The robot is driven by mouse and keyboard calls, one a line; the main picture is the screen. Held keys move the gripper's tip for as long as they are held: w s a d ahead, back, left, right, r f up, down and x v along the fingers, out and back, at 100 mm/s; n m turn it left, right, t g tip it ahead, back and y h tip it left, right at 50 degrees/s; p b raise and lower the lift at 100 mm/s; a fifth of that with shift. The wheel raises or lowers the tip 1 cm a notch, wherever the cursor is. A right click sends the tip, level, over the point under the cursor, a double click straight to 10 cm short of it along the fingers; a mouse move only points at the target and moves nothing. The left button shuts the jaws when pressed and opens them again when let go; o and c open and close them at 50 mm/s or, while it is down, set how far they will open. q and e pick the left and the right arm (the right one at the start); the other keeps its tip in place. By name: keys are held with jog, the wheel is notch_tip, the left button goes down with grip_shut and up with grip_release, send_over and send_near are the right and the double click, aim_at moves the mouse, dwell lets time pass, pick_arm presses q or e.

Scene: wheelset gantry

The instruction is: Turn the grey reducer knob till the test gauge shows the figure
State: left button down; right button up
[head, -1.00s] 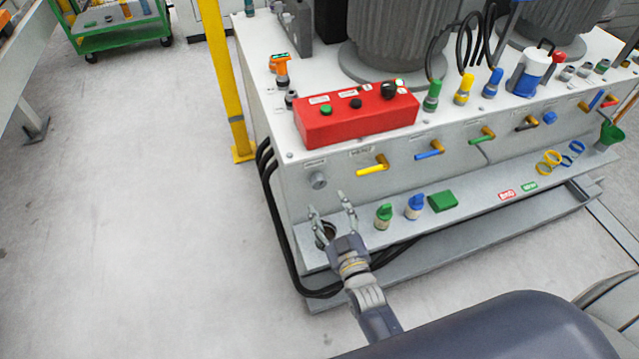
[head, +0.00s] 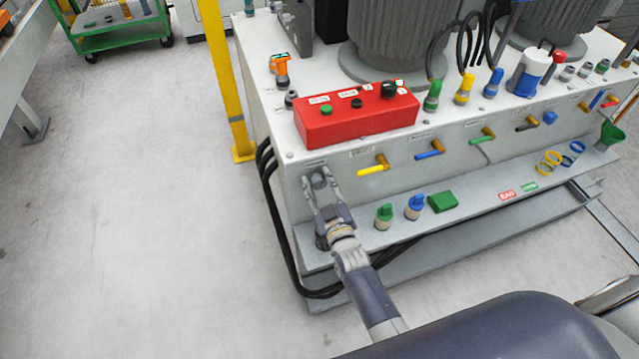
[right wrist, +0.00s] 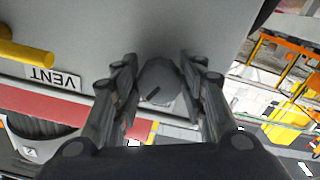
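The grey reducer knob (head: 319,182) is on the front panel of the white cabinet, at its left end. It also shows in the right wrist view (right wrist: 160,84), with a dark line on its face. My right gripper (head: 321,177) points at the panel with one finger on each side of the knob. The fingers are spread, and in the right wrist view they seem to stand just clear of its sides. An orange gauge with a small screen (head: 281,69) stands on the cabinet top; its figure is too small to read. My left gripper is not in view.
A red control box (head: 357,119) sits on the cabinet's front edge. A yellow-handled valve (head: 372,168) is right of the knob. Green and blue fittings (head: 414,208) stand on the ledge below. Black hoses (head: 272,200) run down the left corner. The floor at left is clear.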

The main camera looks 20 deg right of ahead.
jog(key=c, duration=0.4)
jog(key=shift+o, duration=0.2)
jog(key=shift+m, duration=0.6)
jog(key=o, duration=1.1)
jog(key=shift+c, duration=0.2)
jog(key=s, duration=1.2)
